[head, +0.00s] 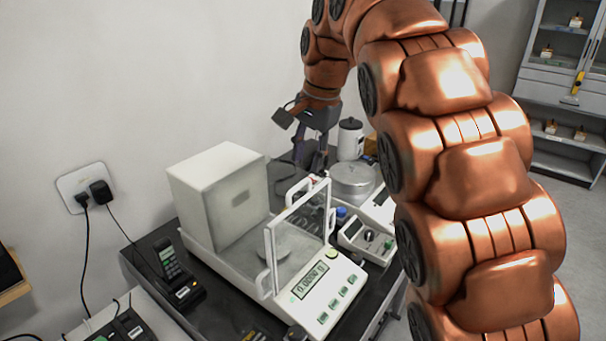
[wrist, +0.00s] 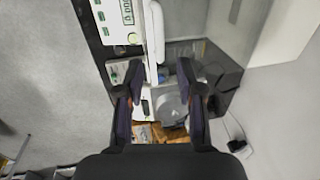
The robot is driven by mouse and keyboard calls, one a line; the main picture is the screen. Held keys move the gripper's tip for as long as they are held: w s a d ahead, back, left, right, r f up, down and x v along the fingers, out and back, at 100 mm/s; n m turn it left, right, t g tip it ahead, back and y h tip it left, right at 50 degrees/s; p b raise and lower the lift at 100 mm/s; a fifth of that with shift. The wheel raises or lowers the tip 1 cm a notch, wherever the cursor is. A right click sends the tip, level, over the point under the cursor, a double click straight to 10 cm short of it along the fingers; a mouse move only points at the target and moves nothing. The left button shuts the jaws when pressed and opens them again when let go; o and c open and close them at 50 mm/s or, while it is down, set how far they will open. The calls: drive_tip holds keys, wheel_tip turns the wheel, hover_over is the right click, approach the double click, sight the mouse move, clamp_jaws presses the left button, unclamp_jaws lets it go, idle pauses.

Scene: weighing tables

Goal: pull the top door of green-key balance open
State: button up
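The green-key balance (head: 220,245) is white, with a tall rear housing, a clear draft shield and green keys on its front panel. Its front panel also shows in the wrist view (wrist: 113,22). White-edged clear panes (head: 300,225) with white handles stand around the weighing pan. I cannot tell for certain which pane is the top door or how far it is open. My gripper (head: 312,160) is beyond the shield's right side, pointing down and apart from it. In the wrist view its two fingers (wrist: 160,82) are spread with nothing held between them.
A small meter (head: 366,240) is right of the balance. A black handset (head: 172,262) is at its left. The wall is close behind the balance.

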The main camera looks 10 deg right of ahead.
sight(302, 182)
drive_tip(key=shift+w+a+f+p, duration=0.1)
drive_tip(key=shift+a+f+p, duration=0.05)
drive_tip(key=shift+f, duration=0.7)
drive_tip(key=shift+w+a+f+p, duration=0.1)
drive_tip(key=shift+f, duration=0.75)
drive_tip(key=shift+w+a+f+p, duration=0.1)
drive_tip(key=shift+a+f+p, duration=0.05)
drive_tip(key=shift+f, duration=0.7)
clamp_jaws()
drive_tip(key=shift+a, duration=0.1)
